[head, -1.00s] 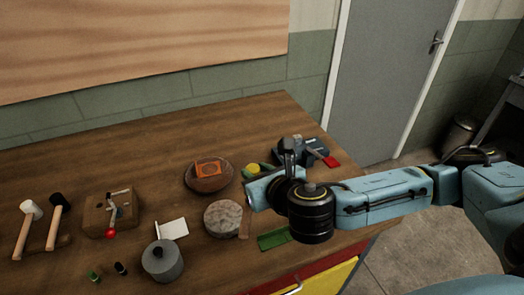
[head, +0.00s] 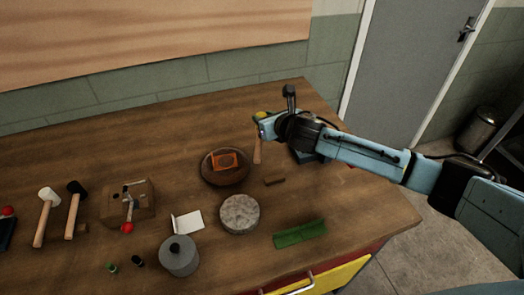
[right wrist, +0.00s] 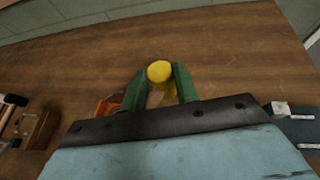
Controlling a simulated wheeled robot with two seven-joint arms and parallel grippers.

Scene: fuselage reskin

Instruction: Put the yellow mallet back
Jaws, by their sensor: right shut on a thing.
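The yellow mallet (right wrist: 160,72) is between the green fingers of my right gripper (right wrist: 158,88) in the right wrist view, its round yellow head toward the camera. In the head view my right gripper (head: 262,127) is shut on it, with the yellow head (head: 262,114) showing above and the wooden handle (head: 257,151) pointing down. It is behind and right of the round wooden dish; whether the handle touches the table I cannot tell. A white mallet (head: 46,214) and a black mallet (head: 75,208) lie at the left. My left gripper is not in view.
The right front is mostly clear.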

